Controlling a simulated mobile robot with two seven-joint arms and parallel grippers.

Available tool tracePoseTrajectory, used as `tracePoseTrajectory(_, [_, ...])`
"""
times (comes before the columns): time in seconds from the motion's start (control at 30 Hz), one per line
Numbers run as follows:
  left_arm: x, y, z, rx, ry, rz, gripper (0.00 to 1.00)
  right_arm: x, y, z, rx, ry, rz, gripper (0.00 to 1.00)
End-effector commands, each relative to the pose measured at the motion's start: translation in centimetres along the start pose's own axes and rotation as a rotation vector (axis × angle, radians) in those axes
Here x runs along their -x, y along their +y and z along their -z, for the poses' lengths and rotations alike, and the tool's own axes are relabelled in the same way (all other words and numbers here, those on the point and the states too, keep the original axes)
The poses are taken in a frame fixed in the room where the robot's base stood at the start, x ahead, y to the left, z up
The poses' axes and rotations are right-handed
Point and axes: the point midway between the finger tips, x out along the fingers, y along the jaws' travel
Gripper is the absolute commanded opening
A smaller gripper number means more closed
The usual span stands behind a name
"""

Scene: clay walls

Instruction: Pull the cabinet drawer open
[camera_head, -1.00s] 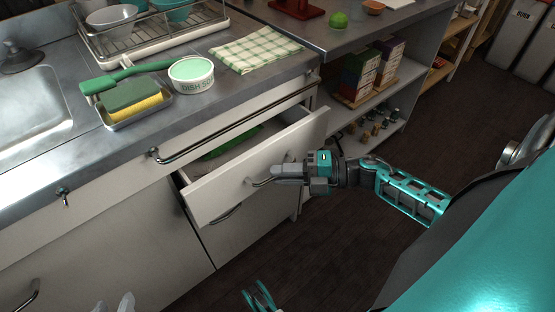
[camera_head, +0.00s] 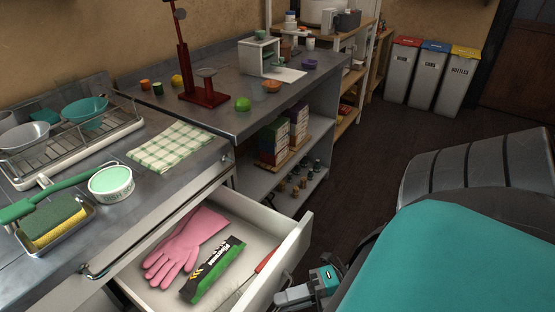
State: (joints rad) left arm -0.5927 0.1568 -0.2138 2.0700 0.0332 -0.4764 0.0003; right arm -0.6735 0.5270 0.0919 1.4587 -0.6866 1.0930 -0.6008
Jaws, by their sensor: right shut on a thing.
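The cabinet drawer (camera_head: 292,256) stands pulled well out from under the counter, and I look down into it. Inside lie a pink rubber glove (camera_head: 184,246), a black and green box (camera_head: 213,270) and a thin tool with a red handle (camera_head: 265,260). My right gripper (camera_head: 285,294) is outside the drawer's front panel at the lower edge of the view, shut on the drawer handle (camera_head: 284,282). Most of the handle and the fingertips are hidden or cut off. My left gripper is out of view.
The counter above holds a dish rack (camera_head: 75,145), a checked cloth (camera_head: 170,147), a tub (camera_head: 111,184) and a sponge tray (camera_head: 52,222). A steel table (camera_head: 215,115) with a lower shelf stands beyond the drawer. Dark floor (camera_head: 375,150) is clear to the right.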

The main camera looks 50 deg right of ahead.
Motion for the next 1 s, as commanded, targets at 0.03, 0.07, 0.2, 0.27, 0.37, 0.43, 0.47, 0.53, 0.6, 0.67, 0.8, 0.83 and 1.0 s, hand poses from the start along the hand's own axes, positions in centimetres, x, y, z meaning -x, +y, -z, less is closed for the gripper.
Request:
tracePoseTrajectory(0.03, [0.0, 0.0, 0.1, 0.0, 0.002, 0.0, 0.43, 0.1, 0.1, 0.0, 0.001, -0.003, -0.001, 0.0])
tracePoseTrajectory(0.07, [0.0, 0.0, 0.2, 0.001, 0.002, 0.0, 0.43, 0.2, 0.0, 0.0, 0.001, -0.003, -0.001, 0.0])
tracePoseTrajectory(0.2, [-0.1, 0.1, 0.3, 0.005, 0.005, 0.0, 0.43, 0.2, 0.0, 0.1, 0.001, -0.003, -0.001, 0.0])
tracePoseTrajectory(0.27, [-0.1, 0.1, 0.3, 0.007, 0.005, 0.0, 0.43, 0.2, 0.0, 0.0, 0.001, -0.003, -0.001, 0.0])
tracePoseTrajectory(0.37, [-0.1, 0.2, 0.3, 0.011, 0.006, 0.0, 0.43, 0.2, 0.0, 0.0, 0.001, -0.003, -0.001, 0.0])
tracePoseTrajectory(0.43, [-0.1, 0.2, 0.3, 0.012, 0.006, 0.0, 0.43, 0.2, 0.0, 0.0, 0.001, -0.003, -0.001, 0.17])
tracePoseTrajectory(0.47, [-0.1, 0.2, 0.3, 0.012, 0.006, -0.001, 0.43, 0.2, 0.0, 0.0, 0.001, -0.003, -0.001, 0.2])
tracePoseTrajectory(0.53, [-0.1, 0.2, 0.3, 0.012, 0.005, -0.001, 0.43, 0.2, 0.0, 0.0, 0.001, -0.002, -0.001, 0.27])
tracePoseTrajectory(0.6, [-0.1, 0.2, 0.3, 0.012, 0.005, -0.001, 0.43, 0.2, 0.0, 0.1, 0.0, -0.002, -0.001, 0.34])
tracePoseTrajectory(0.67, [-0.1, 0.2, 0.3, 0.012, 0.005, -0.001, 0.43, 0.1, 0.0, 0.1, 0.0, -0.002, -0.001, 0.36])
tracePoseTrajectory(0.8, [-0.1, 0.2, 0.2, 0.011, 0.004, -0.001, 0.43, 0.1, 0.0, 0.1, 0.0, -0.001, -0.001, 0.36])
tracePoseTrajectory(0.83, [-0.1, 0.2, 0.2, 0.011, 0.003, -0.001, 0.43, 0.1, 0.0, 0.1, 0.0, -0.001, -0.001, 0.36])
tracePoseTrajectory(1.0, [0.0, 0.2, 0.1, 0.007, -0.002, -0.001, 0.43, 1.2, -0.1, 0.1, -0.002, -0.001, 0.002, 0.36])
